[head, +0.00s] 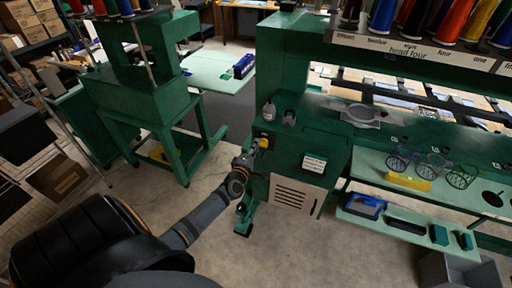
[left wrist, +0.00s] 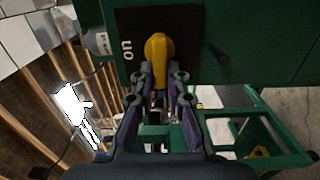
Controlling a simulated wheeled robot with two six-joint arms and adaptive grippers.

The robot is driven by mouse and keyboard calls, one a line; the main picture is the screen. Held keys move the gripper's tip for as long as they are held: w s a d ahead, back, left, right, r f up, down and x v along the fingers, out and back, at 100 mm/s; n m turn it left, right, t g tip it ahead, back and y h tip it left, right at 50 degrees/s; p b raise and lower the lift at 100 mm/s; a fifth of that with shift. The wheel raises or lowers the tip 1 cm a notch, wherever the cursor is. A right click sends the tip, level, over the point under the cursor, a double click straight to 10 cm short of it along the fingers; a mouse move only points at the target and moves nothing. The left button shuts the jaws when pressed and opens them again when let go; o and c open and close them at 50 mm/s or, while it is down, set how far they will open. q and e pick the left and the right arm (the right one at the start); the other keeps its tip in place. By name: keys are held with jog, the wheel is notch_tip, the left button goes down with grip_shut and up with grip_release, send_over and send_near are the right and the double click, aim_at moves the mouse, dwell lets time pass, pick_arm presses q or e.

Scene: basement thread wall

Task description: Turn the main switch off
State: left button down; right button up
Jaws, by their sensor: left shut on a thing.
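The main switch is a yellow knob (left wrist: 157,52) on a black plate (left wrist: 185,25) lettered "on" in the left wrist view. The plate is on the side of the green machine cabinet (head: 318,137). In the head view the yellow knob (head: 263,143) shows small, at the tip of my left gripper. My left gripper (left wrist: 160,75) is shut on the knob, with a finger on each side of its lower end. The "on" lettering lies to the left of the knob in the wrist view. My right gripper is not in view.
A white bottle (head: 269,110) stands on the cabinet ledge above the switch. A vented panel (head: 296,195) and a label (head: 314,163) are on the cabinet front. A second green machine (head: 140,95) stands to the left. Bare floor (head: 285,250) lies in front.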

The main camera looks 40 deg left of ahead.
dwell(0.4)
pick_arm(q)
jog(key=c, duration=1.3)
grip_release()
jog(key=shift+c, duration=0.2)
jog(key=v, duration=1.2)
